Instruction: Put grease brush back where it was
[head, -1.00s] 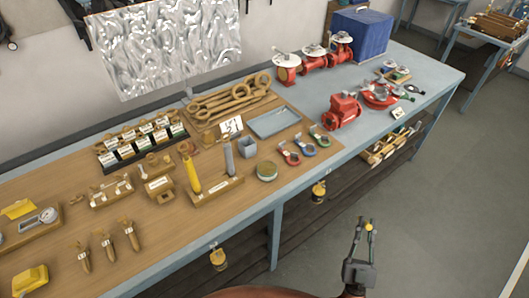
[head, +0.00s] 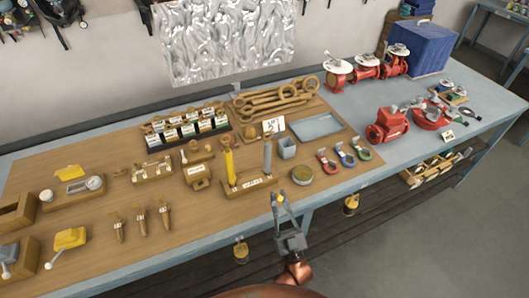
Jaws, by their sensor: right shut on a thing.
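My right gripper (head: 279,201) is in front of the bench's front edge, at the lower middle of the head view. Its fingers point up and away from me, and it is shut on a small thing. Only a small yellowish bit shows between the fingertips; I take it for the grease brush, but its shape is too small to tell. Three slim tan tools (head: 140,222) lie side by side on the wooden mat (head: 90,205) at the left. A round tin (head: 302,175) stands on the mat just beyond the gripper. My left gripper is not in view.
A block with a yellow and a grey upright tube (head: 267,159) stands behind the gripper. Small clamps (head: 346,158) and red valves (head: 388,127) are to the right. The mat's front middle strip is clear.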

